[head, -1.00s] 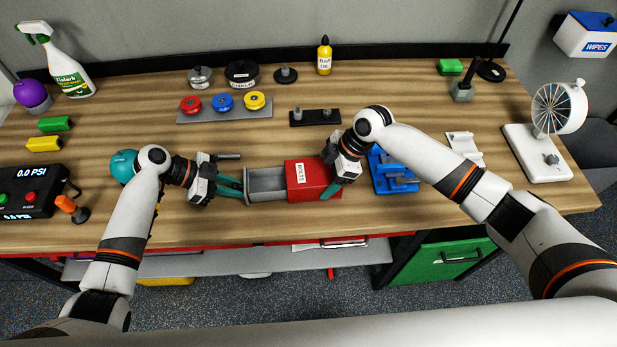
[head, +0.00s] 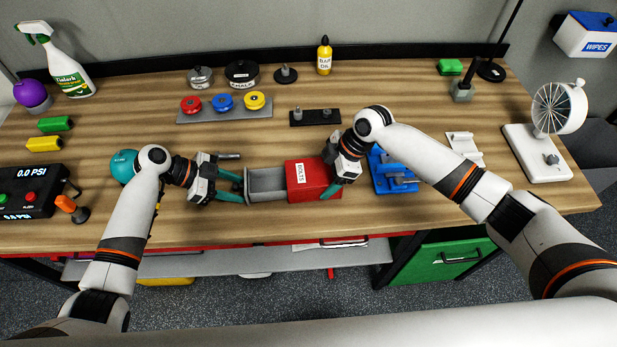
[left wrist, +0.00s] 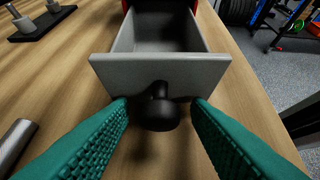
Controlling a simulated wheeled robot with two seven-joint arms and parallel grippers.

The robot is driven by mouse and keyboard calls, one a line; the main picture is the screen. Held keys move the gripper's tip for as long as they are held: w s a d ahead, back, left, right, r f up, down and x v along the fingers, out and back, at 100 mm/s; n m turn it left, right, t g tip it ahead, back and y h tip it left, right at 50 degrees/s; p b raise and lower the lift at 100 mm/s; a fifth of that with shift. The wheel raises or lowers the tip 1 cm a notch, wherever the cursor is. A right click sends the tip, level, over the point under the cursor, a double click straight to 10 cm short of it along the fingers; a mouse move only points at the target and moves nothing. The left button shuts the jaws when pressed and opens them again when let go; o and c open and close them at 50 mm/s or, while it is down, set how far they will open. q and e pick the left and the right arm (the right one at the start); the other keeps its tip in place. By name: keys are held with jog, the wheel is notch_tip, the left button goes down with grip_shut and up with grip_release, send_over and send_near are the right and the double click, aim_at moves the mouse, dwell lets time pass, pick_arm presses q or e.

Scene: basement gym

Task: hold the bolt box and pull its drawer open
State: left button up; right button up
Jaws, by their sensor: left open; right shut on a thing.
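The red bolt box (head: 322,176), labelled BOLTS, sits on the workbench in the middle of the head view. Its grey drawer (head: 268,183) stands out to the left, pulled open, and looks empty. My right gripper (head: 333,184) is shut on the box at its right side. My left gripper (head: 238,184) is open at the drawer's front. In the left wrist view the drawer's grey front (left wrist: 110,72) faces me, with a black knob (left wrist: 158,112) between the spread teal fingers (left wrist: 160,130).
A blue fixture (head: 392,172) stands just right of the box. A metal rod (head: 229,156) lies behind my left gripper. A tray of coloured discs (head: 224,113) and a black plate with pegs (head: 314,118) stand farther back. The bench's front edge is close to the box.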

pick_arm(q)
jog(key=shift+v, duration=4)
pick_arm(e)
jog(key=o, duration=1)
jog(key=v, duration=1.2)
